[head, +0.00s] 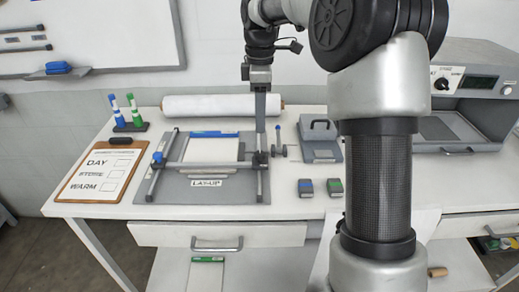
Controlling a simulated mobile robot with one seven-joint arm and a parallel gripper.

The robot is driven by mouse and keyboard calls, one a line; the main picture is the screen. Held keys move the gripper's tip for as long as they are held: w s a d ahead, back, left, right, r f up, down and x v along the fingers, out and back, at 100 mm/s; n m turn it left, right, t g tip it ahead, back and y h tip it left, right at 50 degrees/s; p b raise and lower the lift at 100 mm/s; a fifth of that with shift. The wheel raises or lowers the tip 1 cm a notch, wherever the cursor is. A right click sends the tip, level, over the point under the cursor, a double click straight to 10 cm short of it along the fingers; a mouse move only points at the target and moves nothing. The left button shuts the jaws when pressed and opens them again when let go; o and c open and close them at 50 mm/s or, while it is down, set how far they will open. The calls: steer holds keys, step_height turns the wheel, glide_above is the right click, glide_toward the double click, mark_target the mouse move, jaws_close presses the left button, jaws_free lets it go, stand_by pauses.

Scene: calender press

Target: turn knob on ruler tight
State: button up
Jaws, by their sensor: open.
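The ruler (205,165) is a grey bar lying across the grey lay-up board (225,194) on the table, between two side rails. A blue knob (158,157) shows at its left end. At its right end is a dark clamp part (260,161); any knob there is hard to make out. My gripper (260,146) points straight down over that right end, its long grey fingers seen edge-on. It is open, with the fingertips at or just above the dark part; I cannot tell if they touch it. A white sheet (213,149) lies under the ruler.
A white roll (222,106) lies behind the board. A clipboard (102,172) and markers (123,112) are at left. A small grey press (320,140), blue and green blocks (335,187) and a large machine (480,85) are at right. My arm hides part of the table.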

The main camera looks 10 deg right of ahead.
mark_target(260, 153)
step_height(260, 153, down, 11)
steer(key=shift+f+b, duration=0.1)
steer(key=shift+b, duration=0.55)
steer(key=c, duration=1.1)
